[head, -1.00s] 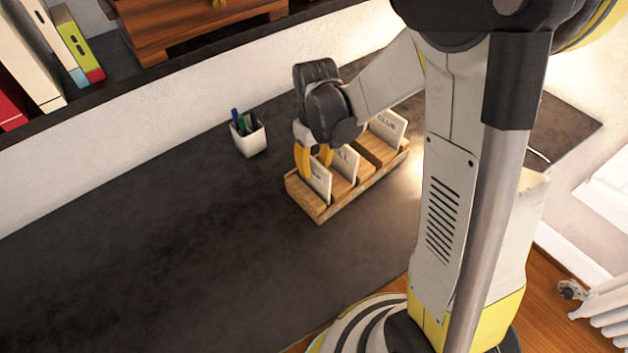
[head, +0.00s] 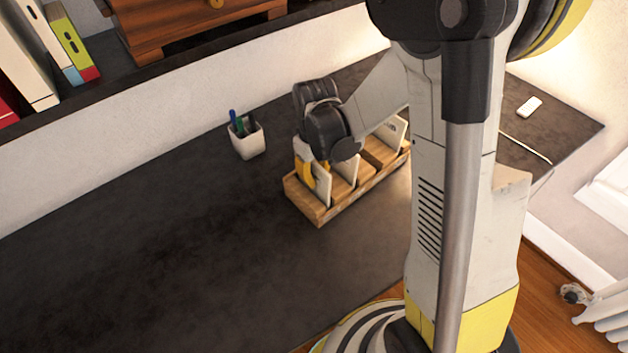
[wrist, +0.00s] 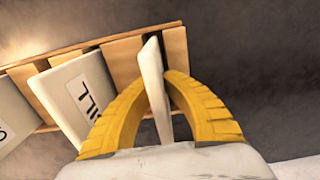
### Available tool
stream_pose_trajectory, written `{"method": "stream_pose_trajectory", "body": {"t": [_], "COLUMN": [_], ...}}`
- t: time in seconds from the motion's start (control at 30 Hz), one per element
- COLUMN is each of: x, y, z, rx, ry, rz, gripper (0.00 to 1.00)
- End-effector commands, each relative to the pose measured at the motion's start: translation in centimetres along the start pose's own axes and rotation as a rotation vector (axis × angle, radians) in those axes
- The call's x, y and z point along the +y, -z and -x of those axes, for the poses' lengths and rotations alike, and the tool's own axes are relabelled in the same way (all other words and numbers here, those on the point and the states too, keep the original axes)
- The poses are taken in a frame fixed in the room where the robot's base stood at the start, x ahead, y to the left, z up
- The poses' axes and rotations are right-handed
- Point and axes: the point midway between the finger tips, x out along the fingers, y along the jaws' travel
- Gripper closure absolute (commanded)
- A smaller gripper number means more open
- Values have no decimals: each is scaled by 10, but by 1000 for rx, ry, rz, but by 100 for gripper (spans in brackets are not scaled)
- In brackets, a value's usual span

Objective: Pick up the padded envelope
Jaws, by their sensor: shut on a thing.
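A wooden sorter (head: 338,208) on the dark desk holds several pale upright cards or envelopes in slots. The padded envelope appears to be the thin pale one at its near left end (head: 323,188). My gripper (head: 312,172) reaches down over that end. In the wrist view its yellow fingers (wrist: 158,85) are shut on the envelope (wrist: 153,75), one on each side. The envelope shows nearly edge-on there, and its lower end is still at the sorter. Its label cannot be read.
A pale card (wrist: 75,95) with a partly visible label stands close beside the left finger in the wrist view. A white pen cup (head: 248,140) stands left of the sorter. A white phone-like object (head: 529,106) lies at right. The desk's left is clear.

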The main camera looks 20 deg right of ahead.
Motion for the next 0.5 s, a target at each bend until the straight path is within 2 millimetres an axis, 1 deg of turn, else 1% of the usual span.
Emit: {"method": "stream_pose_trajectory", "body": {"t": [0.13,0.23,0.37,0.47,0.5], "x": [0,0,0,0,4], "y": [0,0,0,-1,-10], "z": [2,10,28,48,50], "rx": [0,0,0,0,0], "ry": [0,0,0,0,0], "rz": [0,0,0,0,-3], "gripper": [100,100,100,100,100]}}
